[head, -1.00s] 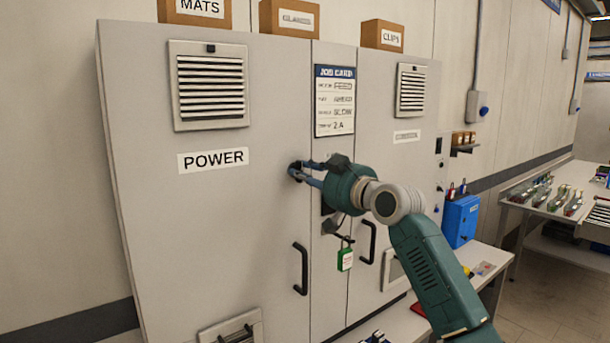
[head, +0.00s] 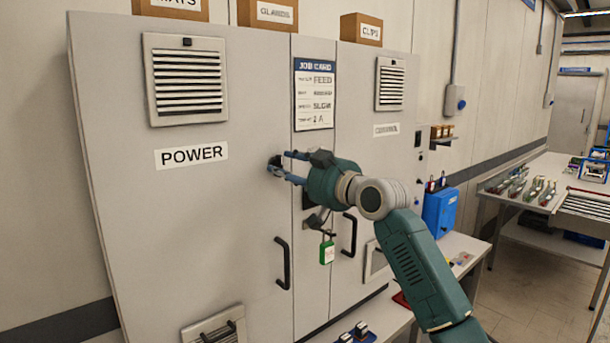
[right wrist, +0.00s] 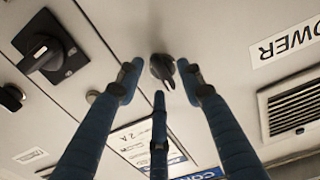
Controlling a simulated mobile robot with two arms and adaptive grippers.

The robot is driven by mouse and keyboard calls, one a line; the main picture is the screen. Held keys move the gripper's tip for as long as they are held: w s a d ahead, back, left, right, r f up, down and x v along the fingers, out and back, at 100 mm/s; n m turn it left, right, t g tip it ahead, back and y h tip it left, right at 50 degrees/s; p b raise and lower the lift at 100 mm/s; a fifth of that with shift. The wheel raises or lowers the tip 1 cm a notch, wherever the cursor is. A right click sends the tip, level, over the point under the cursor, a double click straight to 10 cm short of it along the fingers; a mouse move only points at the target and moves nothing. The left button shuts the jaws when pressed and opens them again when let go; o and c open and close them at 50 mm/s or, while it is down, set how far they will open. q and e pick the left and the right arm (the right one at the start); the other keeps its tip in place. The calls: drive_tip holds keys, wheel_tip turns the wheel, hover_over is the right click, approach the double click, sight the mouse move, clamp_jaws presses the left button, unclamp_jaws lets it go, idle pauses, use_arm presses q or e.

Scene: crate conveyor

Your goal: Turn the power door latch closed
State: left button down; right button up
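The power door latch (head: 274,161) is a small black knob near the right edge of the grey POWER door (head: 200,215). In the right wrist view the latch (right wrist: 163,70) appears as a dark, slanted handle. My right gripper (head: 282,164) is at the latch with its blue fingers pointing at the door. In the right wrist view my right gripper (right wrist: 159,82) is open, its fingers spread around the latch. Gaps show on the left; whether the right finger touches is unclear. My left gripper is out of view.
A black door handle (head: 283,263) is below the latch. A larger rotary switch (right wrist: 45,53) is on the middle panel beside the door, with a green padlock (head: 327,252) hanging lower. Boxes (head: 268,13) stand on top of the cabinet. A workbench (head: 560,185) is at the right.

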drive_tip(key=v, duration=1)
drive_tip(key=shift+s+d, duration=0.25)
drive_tip(key=shift+s, duration=0.05)
drive_tip(key=shift+f, duration=0.15)
